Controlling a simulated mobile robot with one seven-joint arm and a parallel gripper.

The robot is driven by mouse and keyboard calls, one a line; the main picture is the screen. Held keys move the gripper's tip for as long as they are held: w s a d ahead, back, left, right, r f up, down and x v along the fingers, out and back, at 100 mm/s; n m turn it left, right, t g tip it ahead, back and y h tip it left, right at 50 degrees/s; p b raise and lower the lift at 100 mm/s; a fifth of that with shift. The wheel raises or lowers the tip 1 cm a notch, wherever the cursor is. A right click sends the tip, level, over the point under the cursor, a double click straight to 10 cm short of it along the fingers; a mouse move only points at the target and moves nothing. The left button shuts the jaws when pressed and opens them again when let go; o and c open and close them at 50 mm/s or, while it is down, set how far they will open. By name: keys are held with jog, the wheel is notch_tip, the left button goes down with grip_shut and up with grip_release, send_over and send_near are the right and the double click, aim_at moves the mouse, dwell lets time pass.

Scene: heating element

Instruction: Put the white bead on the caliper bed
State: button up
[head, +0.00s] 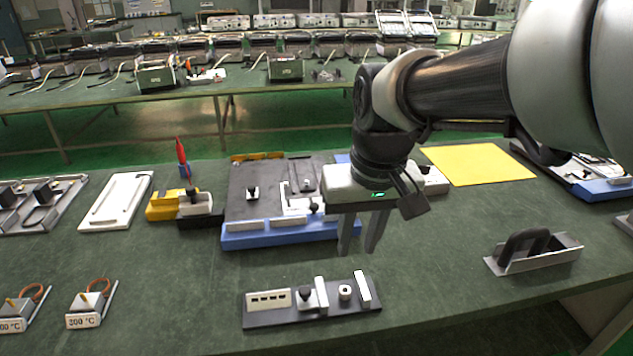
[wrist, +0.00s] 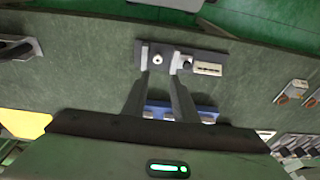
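The caliper bed (head: 272,319) is a dark rectangular plate near the table's front edge. It carries a pale slotted block, a black knob and two upright white jaws. A small white bead with a dark hole (head: 345,292) stands on the bed between the jaws, apart from my gripper. The bead (wrist: 157,60) and bed (wrist: 209,56) also show in the wrist view. My gripper (head: 357,250) points down above and behind the bed, its fingers spread with nothing between them. In the wrist view the fingertips (wrist: 160,78) lie either side of the bead's line.
A blue-edged dark board (head: 285,233) with small fittings lies behind the bed. A grey holder with a dark arch (head: 530,250) stands at right. Two labelled heater blocks (head: 91,305) stand at left. A yellow sheet (head: 478,165) lies back right. Table on both sides of the bed is clear.

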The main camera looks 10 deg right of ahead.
jog(key=s+r+t, duration=0.2)
jog(key=s+t, duration=0.1)
jog(key=s, duration=0.4)
jog(key=shift+s+r, duration=0.15)
jog(key=shift+r, duration=0.2)
